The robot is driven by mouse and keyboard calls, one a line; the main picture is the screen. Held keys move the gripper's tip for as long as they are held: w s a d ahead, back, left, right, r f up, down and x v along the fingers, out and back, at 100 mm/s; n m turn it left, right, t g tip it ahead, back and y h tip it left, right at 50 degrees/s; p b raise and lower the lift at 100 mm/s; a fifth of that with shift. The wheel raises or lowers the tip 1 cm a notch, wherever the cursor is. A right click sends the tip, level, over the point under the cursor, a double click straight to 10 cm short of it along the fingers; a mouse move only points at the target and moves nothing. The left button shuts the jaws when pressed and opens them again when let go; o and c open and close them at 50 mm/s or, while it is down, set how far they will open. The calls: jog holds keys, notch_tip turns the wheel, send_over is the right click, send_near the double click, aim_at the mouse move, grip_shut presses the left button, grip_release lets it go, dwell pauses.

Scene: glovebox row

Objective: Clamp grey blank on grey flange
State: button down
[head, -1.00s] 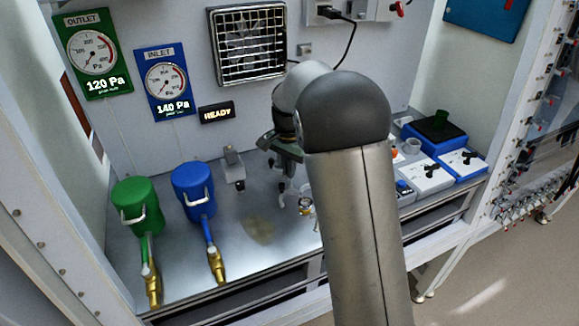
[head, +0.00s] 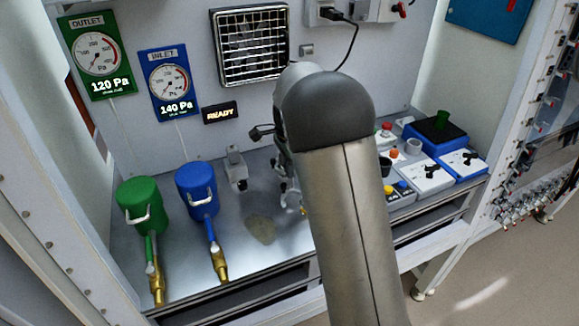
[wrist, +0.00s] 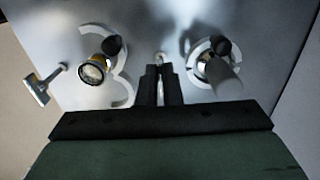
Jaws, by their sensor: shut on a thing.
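My gripper (wrist: 162,84) points at the bench in the wrist view, its dark fingers close together on a small pale thing (wrist: 161,58) that I cannot make out. To the right is a grey round fitting (wrist: 222,82) with a pale ring around its base and a dark knob beside it. To the left is a fitting with a yellow rim and pale face (wrist: 92,71), beside an open, pale curved piece (wrist: 122,91) and another dark knob. I cannot tell blank, flange and clamp apart surely. In the head view my arm hides most of the gripper.
Green (head: 139,203) and blue (head: 196,188) canisters with brass ends stand left on the bench. A small grey bracket (head: 236,168) stands behind. Blue-and-white boxes (head: 428,176) sit at the right. The bench around the stain (head: 261,229) is clear.

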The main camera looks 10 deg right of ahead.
jog(key=shift+r, duration=0.1)
jog(key=c, duration=1.6)
grip_release()
notch_tip(320, 180, up, 17)
jog(key=shift+r+b, duration=0.2)
jog(key=shift+b, duration=0.1)
jog(key=shift+s, duration=0.1)
